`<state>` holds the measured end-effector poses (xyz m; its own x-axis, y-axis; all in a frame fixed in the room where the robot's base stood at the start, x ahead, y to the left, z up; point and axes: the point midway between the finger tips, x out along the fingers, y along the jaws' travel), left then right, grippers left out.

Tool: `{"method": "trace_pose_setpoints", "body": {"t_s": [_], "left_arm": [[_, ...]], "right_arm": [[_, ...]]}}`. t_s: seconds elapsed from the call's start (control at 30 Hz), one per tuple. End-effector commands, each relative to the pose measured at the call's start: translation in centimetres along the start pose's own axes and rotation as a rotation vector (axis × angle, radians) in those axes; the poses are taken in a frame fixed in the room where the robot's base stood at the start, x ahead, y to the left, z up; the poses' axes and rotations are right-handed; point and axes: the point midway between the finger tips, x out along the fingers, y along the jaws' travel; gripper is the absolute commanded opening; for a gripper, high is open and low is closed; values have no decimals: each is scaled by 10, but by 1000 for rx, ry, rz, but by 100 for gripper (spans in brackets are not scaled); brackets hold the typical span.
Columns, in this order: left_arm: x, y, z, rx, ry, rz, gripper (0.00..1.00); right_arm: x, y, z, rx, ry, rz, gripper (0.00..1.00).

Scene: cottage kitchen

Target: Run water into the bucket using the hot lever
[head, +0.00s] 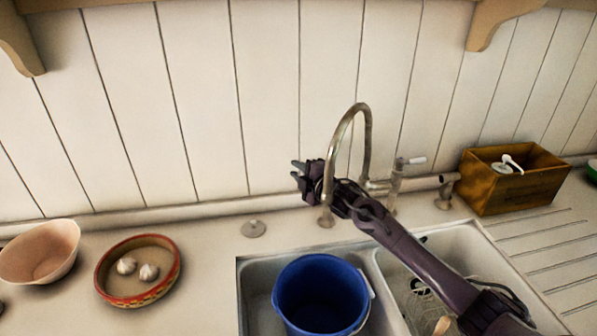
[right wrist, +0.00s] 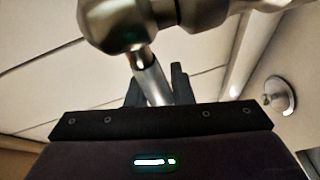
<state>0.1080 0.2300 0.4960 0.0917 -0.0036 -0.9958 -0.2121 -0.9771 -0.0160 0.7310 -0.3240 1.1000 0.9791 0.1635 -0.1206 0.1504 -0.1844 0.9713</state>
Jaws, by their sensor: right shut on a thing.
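A blue bucket (head: 322,290) stands upright in the left sink basin; its inside looks plain blue. The tall metal tap (head: 350,115) arches over, its spout end (head: 326,220) just behind and above the bucket's rear rim. I see no water stream. My right gripper (head: 298,178) reaches across the tap, at its left side. In the right wrist view its fingers (right wrist: 155,88) are shut on a slim metal lever (right wrist: 152,80) below a rounded metal tap body (right wrist: 130,22). In the head view my gripper hides this hot lever. Another lever with a white end (head: 412,161) is on the right.
The right basin (head: 450,240) holds a rack under my arm. A wooden box (head: 515,178) stands on the right counter. A bowl of garlic (head: 135,285) and a pink bowl (head: 40,255) are left. A round metal disc (head: 253,228) lies behind the sink.

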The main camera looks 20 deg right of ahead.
Motion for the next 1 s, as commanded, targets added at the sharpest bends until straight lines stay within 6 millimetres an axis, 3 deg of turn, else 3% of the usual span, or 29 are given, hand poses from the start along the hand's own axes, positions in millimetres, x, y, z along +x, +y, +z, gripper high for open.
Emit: {"method": "trace_pose_setpoints", "body": {"t_s": [0.37, 1.0], "left_arm": [[11, 0, 1, 0, -1, 0, 100], [76, 1, 8, 1, -1, 0, 100]], "right_arm": [[-8, -6, -2, -15, 101, -25, 0], [-44, -15, -12, -66, 544, -120, 0]]}}
